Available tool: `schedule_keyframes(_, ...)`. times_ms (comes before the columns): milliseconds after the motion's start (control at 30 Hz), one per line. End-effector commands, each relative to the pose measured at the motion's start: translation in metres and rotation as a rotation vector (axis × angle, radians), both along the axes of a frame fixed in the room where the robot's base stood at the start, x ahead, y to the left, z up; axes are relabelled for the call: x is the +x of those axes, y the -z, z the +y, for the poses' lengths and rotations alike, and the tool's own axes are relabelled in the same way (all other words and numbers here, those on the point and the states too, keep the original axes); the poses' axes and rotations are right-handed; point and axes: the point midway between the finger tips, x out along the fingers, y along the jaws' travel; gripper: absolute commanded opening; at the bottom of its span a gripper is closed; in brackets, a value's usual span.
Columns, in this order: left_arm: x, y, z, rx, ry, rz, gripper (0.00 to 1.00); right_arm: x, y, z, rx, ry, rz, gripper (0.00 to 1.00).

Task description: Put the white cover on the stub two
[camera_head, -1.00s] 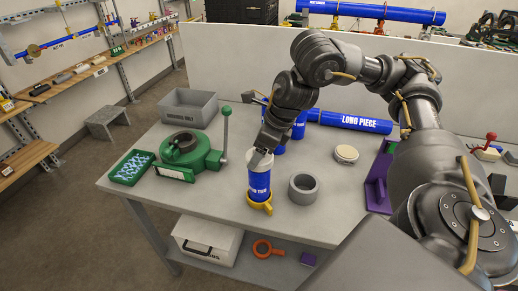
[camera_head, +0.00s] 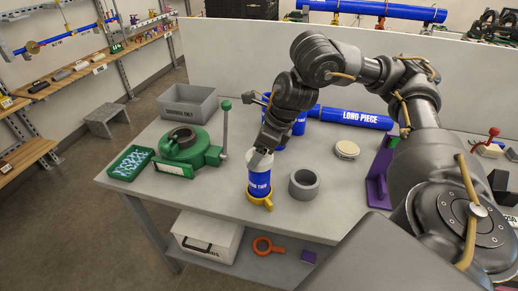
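The stub two (camera_head: 259,183) is a blue upright cylinder with white lettering, standing in a yellow ring holder (camera_head: 259,201) near the table's front edge. A white cover (camera_head: 262,161) sits at its top end. My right gripper (camera_head: 261,155) reaches down from above, with its fingertips at the white cover. The fingers are small and partly hide the cover, so I cannot tell whether they grip it. My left gripper is not in view.
A grey ring (camera_head: 303,185) stands right of the stub. A round whitish disc (camera_head: 346,150), purple bracket (camera_head: 379,176) and blue long piece (camera_head: 355,118) lie farther right. A green clamp device (camera_head: 185,150), green tray (camera_head: 130,164) and grey bin (camera_head: 189,103) are left.

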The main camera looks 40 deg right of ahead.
Motion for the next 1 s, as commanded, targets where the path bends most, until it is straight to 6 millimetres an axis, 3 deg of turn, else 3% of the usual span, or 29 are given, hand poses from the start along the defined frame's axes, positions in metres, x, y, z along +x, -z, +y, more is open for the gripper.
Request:
schedule_keyframes(533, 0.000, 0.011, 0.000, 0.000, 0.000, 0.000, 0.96, 0.000, 0.015, 0.000, -0.001, 0.000, -0.001, 0.46)
schedule_keyframes(567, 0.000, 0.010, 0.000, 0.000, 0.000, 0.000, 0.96, 0.000, 0.013, 0.000, 0.000, 0.000, -0.001, 0.72)
schedule_keyframes(700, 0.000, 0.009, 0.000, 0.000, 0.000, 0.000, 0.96, 0.000, 0.013, 0.000, -0.001, 0.000, -0.001, 0.90)
schedule_keyframes(1000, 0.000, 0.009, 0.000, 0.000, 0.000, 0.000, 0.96, 0.000, 0.012, 0.000, -0.001, 0.000, -0.001, 0.93)
